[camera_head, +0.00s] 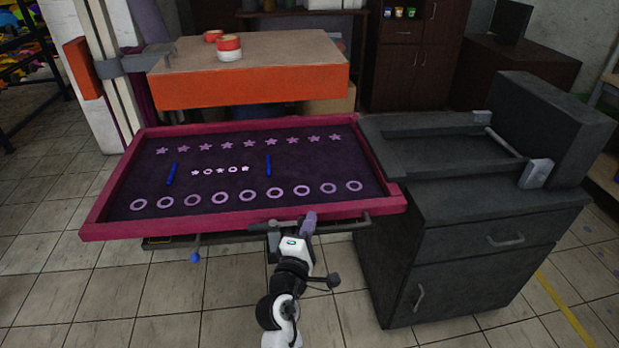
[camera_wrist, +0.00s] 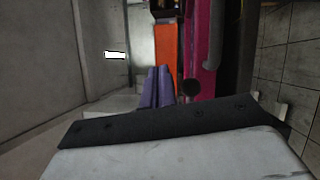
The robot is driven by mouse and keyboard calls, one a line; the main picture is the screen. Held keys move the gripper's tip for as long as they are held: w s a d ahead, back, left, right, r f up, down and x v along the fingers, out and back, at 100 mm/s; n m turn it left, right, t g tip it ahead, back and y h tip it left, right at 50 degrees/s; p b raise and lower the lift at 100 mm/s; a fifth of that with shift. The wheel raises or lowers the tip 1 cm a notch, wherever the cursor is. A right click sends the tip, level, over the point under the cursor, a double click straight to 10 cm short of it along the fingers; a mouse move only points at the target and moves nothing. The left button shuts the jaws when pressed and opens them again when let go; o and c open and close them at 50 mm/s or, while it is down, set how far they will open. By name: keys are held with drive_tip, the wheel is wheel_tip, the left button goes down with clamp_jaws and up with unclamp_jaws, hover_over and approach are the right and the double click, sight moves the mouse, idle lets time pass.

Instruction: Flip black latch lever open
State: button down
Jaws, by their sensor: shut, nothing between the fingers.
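My gripper (camera_head: 310,220) is at the front edge of the pink screen frame (camera_head: 240,219), right of its middle. Its purple fingers are together and empty; they also show in the wrist view (camera_wrist: 158,87). In the wrist view a dark round knob (camera_wrist: 191,88) sits just right of the fingertips, in front of the pink frame (camera_wrist: 207,45); it may be the latch lever's end. I cannot tell whether the fingers touch it. In the head view a dark bar (camera_head: 345,224) runs along the frame's front edge. My gripper partly hides this area, so the lever's position is unclear.
A blue knob (camera_head: 195,257) hangs below the frame's front left. An orange-sided platen (camera_head: 250,88) with tape rolls (camera_head: 229,48) stands behind. A dark cabinet (camera_head: 465,255) stands close on the right. The tiled floor in front is clear.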

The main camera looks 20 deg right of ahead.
wheel_tip(320, 180, up, 16)
drive_tip(key=p, duration=0.2)
drive_tip(key=shift+f, duration=0.2)
